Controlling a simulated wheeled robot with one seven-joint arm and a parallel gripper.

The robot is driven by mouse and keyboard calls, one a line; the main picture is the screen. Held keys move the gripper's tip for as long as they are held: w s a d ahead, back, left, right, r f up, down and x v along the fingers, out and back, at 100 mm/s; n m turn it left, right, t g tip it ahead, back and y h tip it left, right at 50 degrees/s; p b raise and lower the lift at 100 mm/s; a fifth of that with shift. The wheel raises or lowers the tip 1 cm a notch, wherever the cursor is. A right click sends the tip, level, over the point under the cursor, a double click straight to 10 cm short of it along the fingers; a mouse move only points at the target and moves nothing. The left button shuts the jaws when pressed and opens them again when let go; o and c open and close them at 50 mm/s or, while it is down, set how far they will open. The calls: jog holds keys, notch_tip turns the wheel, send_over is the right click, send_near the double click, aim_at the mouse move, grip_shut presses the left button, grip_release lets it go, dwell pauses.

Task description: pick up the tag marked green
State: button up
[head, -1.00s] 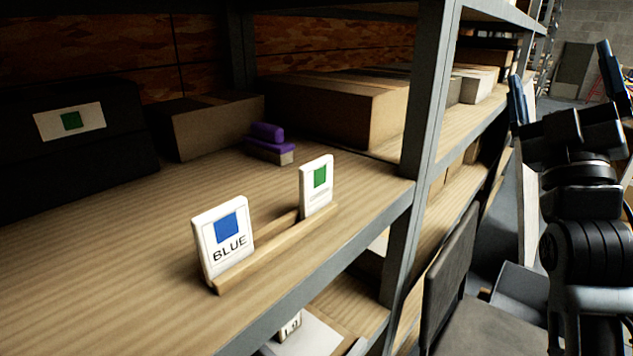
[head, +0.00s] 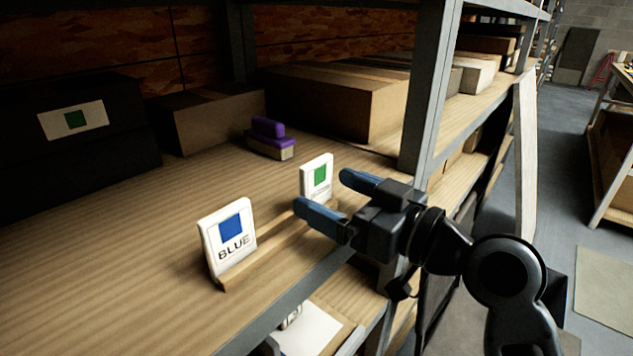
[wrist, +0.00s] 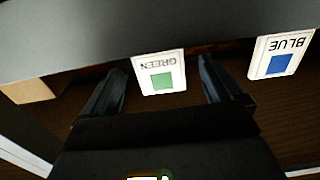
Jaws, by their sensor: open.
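The white tag with a green square (head: 317,176) stands upright in a wooden holder on the shelf. It also shows in the wrist view, upside down and reading GREEN (wrist: 161,73). The white tag marked BLUE (head: 229,237) stands in the same holder to its left; in the wrist view it is at the right (wrist: 281,54). My gripper (head: 328,194) is open and empty at the shelf's front edge, its blue fingers pointing at the green tag. In the wrist view the green tag lies between the two fingers (wrist: 162,82), with no visible contact. One finger hides part of the holder in the head view.
A purple-topped block (head: 268,138) lies behind the tags. Cardboard boxes (head: 330,100) and a dark box with a green-square label (head: 75,120) stand farther back.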

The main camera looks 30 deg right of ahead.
aim_at(320, 184)
jog(key=x, duration=0.1)
jog(key=p+x, duration=0.1)
jog(key=x, duration=0.1)
jog(key=p+x, duration=0.1)
jog(key=shift+w+r, duration=0.25)
jog(key=shift+r, duration=0.15)
jog(key=shift+w+a+f, duration=0.1)
jog(key=shift+w+a, duration=0.1)
jog(key=shift+w, duration=0.25)
jog(key=c, duration=1)
